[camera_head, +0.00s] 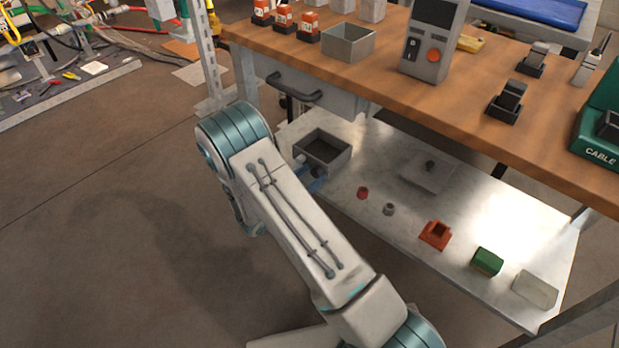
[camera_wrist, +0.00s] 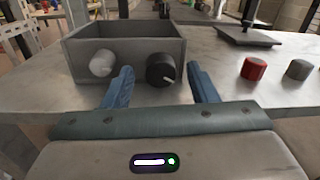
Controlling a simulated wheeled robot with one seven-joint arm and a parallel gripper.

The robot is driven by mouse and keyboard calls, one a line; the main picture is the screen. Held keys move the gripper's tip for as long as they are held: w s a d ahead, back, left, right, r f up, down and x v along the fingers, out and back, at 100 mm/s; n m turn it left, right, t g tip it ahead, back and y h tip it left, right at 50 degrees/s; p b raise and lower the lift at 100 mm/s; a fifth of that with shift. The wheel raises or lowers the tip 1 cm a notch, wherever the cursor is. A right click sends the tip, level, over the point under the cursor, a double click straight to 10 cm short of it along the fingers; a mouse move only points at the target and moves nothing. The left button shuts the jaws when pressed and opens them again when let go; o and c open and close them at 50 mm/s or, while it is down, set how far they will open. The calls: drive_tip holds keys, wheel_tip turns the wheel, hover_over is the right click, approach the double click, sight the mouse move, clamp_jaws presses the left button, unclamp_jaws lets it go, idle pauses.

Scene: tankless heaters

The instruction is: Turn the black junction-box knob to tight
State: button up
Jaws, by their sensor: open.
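The grey open-topped junction box (camera_wrist: 140,42) stands on the lower metal shelf, its front face toward my gripper in the wrist view. A black knob (camera_wrist: 162,71) with a white pointer line is on the right of that face. A light grey knob (camera_wrist: 102,63) is on the left. My gripper (camera_wrist: 159,87) is open, its two blue fingers on either side of the black knob and apart from it. The left finger is between the two knobs.
A red cap (camera_wrist: 254,68) and a grey cap (camera_wrist: 298,69) stand right of the box. An orange block (camera_head: 435,235), a green block (camera_head: 487,261) and a pale block (camera_head: 535,289) sit further along the shelf (camera_head: 470,205). The wooden worktop (camera_head: 470,105) overhangs it.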

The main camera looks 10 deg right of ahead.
drive_tip(key=c, duration=1)
drive_tip(key=shift+s+m+b, duration=0.1)
drive_tip(key=shift+m+b, duration=0.85)
drive_tip(key=shift+m, duration=2.05)
drive_tip(key=o, duration=1)
